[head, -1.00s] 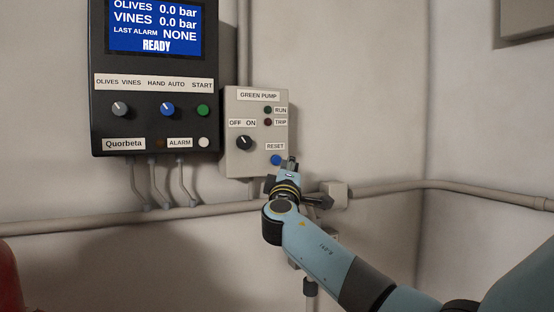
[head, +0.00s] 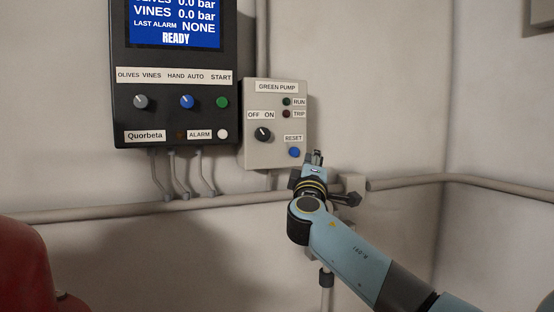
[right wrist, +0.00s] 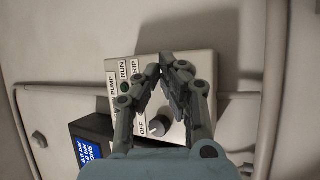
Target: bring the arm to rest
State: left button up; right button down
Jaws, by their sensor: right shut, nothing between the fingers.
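My right gripper (head: 314,158) is shut and empty in the head view. It is just below and right of the blue RESET button (head: 294,152) of the green pump box (head: 276,100), and I cannot tell its gap to the box. In the right wrist view the shut fingers (right wrist: 160,75) cover part of the pump box (right wrist: 196,60), including its RESET button. The box's black OFF/ON knob (head: 263,134) also shows there (right wrist: 158,129). Its RUN and TRIP lamps look dark. My left gripper is not in view.
The dark Quorbeta controller (head: 172,112) hangs left of the pump box, its screen (head: 175,20) reading READY. A grey pipe (head: 130,208) runs along the wall below both. A red rounded object (head: 40,265) stands at lower left. The wall at right is mostly clear.

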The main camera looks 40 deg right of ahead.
jog(key=s+a+f+n+g+y+b, duration=0.1)
jog(key=s+a+f+g+y+b, duration=0.35)
jog(key=f, duration=1.25)
jog(key=s+d+f+y, duration=0.15)
jog(key=s+f, duration=0.55)
jog(key=f, duration=1.1)
jog(key=s+a+f+n+g+y+b, duration=0.1)
jog(key=s+a+f+g+y+b, duration=0.3)
jog(key=f, duration=1.3)
jog(key=s+a+f+m+g+y, duration=0.1)
jog(key=s+a+f, duration=0.3)
jog(key=s+f, duration=0.5)
jog(key=s+a+f+m+g+y, duration=0.2)
jog(key=s+a+f, duration=0.3)
jog(key=s, duration=1.2)
jog(key=s+a+f+m+g+y, duration=0.2)
jog(key=s+a+f+m+y, duration=0.1)
jog(key=s+f, duration=1)
jog(key=shift+s+a+m+b, duration=0.4)
jog(key=shift+a+m+b, duration=0.1)
jog(key=shift+a, duration=0.2)
jog(key=c, duration=2)
grip_release()
